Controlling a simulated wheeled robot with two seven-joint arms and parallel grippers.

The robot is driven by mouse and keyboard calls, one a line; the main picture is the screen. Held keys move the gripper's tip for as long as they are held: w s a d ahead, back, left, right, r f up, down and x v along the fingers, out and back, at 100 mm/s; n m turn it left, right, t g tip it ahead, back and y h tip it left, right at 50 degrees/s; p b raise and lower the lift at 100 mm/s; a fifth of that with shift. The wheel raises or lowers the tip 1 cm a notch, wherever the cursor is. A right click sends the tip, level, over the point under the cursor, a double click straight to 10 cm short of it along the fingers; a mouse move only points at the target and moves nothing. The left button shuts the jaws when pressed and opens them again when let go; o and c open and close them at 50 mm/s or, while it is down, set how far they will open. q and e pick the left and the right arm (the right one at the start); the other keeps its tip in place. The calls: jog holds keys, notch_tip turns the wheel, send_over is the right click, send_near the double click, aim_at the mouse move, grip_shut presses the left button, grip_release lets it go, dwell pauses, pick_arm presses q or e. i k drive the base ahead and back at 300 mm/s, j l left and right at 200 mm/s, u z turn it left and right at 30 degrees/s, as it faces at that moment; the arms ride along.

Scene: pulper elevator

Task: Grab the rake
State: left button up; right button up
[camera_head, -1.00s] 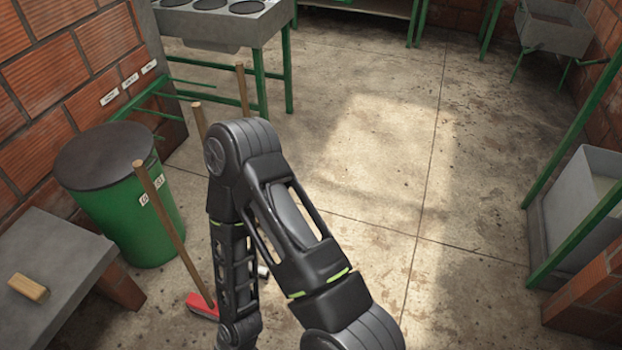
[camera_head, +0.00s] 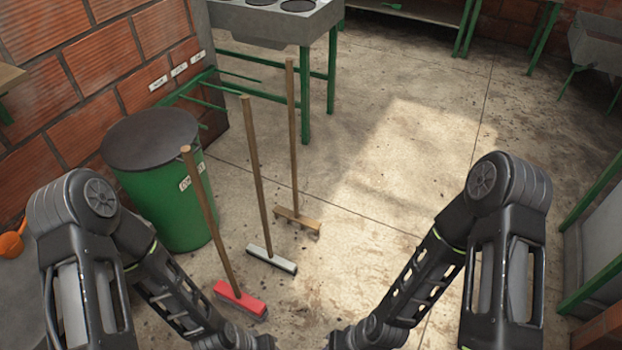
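Three long-handled tools stand upright in a row on the floor. The farthest has a wooden handle and a light wooden crossbar head and looks like the rake (camera_head: 292,140); its teeth are too small to make out. In front of it stands a broom with a grey-white head (camera_head: 271,259), and nearest is a broom with a red head (camera_head: 240,299). My two arms reach in from the left and right, with their lower ends at the bottom edge. Both grippers are out of the frame, and neither arm touches a tool.
A green barrel with a dark lid (camera_head: 158,180) stands left of the tools by the brick wall. A grey basin table with green legs (camera_head: 272,22) is behind them. An orange scoop (camera_head: 12,241) is at far left. Concrete floor to the right is open.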

aim_at(294, 216)
jog(key=i+l+u, duration=0.2)
jog(key=u, duration=0.2)
jog(key=i+l+u, duration=0.2)
jog(key=u, duration=0.25)
jog(key=i+l+u, duration=0.1)
jog(key=l, duration=0.35)
jog(key=i+l, duration=0.2)
jog(key=l, duration=0.25)
jog(key=i+l+u, duration=0.15)
jog(key=l, duration=0.3)
jog(key=i+l, duration=0.15)
jog(key=l, duration=0.3)
jog(key=i+l+u, duration=0.15)
jog(key=l, duration=0.35)
jog(key=i+l+u, duration=0.1)
jog(key=l, duration=0.35)
jog(key=i+l, duration=0.1)
jog(key=l, duration=0.35)
jog(key=i+l, duration=0.1)
jog(key=l, duration=0.4)
jog(key=i+l, duration=0.1)
jog(key=l, duration=0.35)
jog(key=i+l, duration=0.1)
jog(key=l, duration=0.35)
